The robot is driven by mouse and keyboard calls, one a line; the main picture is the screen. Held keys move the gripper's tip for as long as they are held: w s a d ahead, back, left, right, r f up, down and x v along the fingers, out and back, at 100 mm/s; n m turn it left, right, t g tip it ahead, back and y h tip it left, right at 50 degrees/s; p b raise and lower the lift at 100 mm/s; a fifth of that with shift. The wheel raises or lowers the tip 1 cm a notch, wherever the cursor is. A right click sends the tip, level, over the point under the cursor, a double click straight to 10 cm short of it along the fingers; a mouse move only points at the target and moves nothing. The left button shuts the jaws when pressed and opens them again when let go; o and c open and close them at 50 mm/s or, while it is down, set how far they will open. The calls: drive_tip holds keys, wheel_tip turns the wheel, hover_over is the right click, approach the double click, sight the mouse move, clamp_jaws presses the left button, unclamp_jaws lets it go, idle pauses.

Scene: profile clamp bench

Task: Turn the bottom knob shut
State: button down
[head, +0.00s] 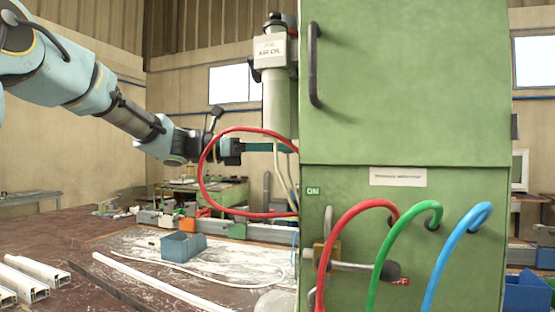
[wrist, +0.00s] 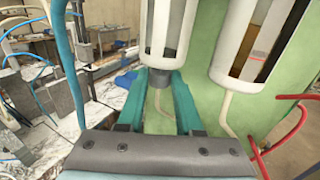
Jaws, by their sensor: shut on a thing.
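In the wrist view, a white slotted bowl (wrist: 168,25) hangs down with a short dark grey knob (wrist: 168,58) at its bottom end. The two teal fingers of my gripper (wrist: 164,80) sit on either side of this knob and are shut on it. A pale tube runs down from below the knob between the fingers. In the head view, my gripper (head: 268,147) reaches in from the left, level, below the grey air cylinder unit (head: 277,95).
A second slotted bowl (wrist: 262,40) hangs close on the right. The green cabinet (head: 405,110) stands right of my gripper. A red hose (head: 203,185) loops around in front of the wrist. A blue bin (head: 183,246) and white profiles (head: 25,280) lie on the bench below.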

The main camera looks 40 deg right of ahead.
drive_tip(key=shift+s+a+n+t+h+b, duration=0.1)
drive_tip(key=shift+s+n+t+h+b, duration=0.3)
drive_tip(key=shift+n+t+b, duration=1.35)
drive_tip(key=shift+s+a+n+t+h+b, duration=0.15)
drive_tip(key=shift+n+t+h+b, duration=0.55)
drive_tip(key=shift+t+b, duration=1.2)
drive_tip(key=shift+s+d+n+t+h+b, duration=0.1)
drive_tip(key=shift+s+n+t+h+b, duration=0.2)
drive_tip(key=shift+n+t+b, duration=1.55)
drive_tip(key=shift+m+t+p, duration=0.3)
drive_tip(key=shift+t+p, duration=0.3)
drive_tip(key=shift+t, duration=0.1)
drive_tip(key=c, duration=0.6)
unclamp_jaws()
drive_tip(key=shift+a, duration=0.1)
